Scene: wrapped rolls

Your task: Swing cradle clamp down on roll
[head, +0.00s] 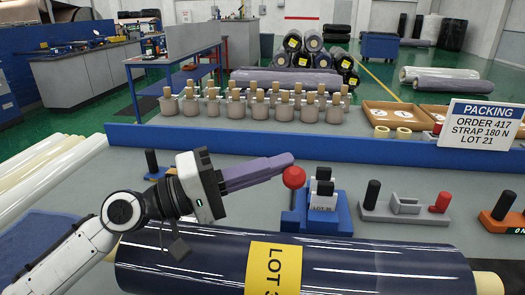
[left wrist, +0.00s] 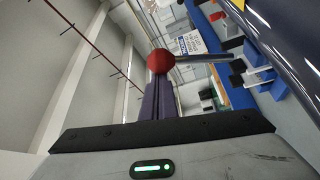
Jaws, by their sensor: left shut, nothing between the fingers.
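The dark blue wrapped roll (head: 200,262) lies across the front of the bench with a yellow LOT label (head: 273,268) on it. A red ball knob (head: 293,177) stands just behind the roll. In the left wrist view the knob (left wrist: 161,61) sits on a metal rod (left wrist: 203,58) that runs off to the right. My left gripper (head: 286,160) has its purple fingers closed together, with nothing between them. Its tips are at the knob, overlapping it in view; I cannot tell whether they touch. The roll (left wrist: 290,40) shows at upper right there. My right gripper is out of view.
A blue block with black posts (head: 322,215) stands right of the knob. Further right are a grey fixture (head: 405,207) and an orange one (head: 500,215). A blue rail (head: 300,147) runs behind, with several wooden-handled pieces beyond and a PACKING sign (head: 482,122).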

